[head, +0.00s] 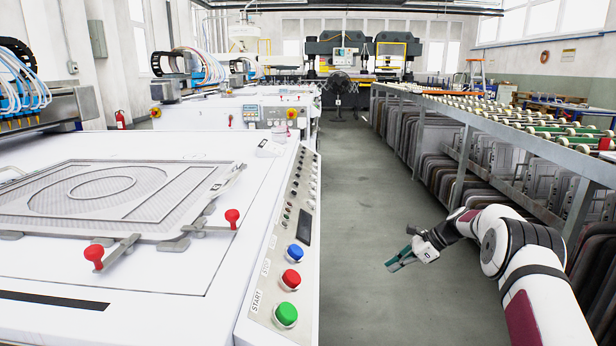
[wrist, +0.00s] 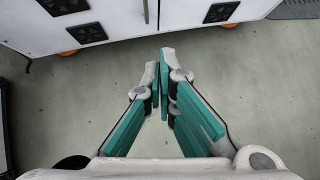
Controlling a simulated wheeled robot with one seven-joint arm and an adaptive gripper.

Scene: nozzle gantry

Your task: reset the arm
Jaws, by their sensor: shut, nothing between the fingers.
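My arm reaches in from the right side of the head view, bent, with the forearm pointing left. My gripper (head: 391,266) hangs over the bare floor of the aisle, between the white machine and the roller rack. In the wrist view the fingers of my gripper (wrist: 164,88) meet at their tips. They are shut with nothing between them. The gripper touches nothing that I can see.
The white machine (head: 190,275) stands on the left, with red-knobbed clamps and a button panel (head: 290,255). The roller rack (head: 480,110) holds dark panels on the right. The grey floor (head: 345,200) between is clear. A fan (head: 340,88) stands far back.

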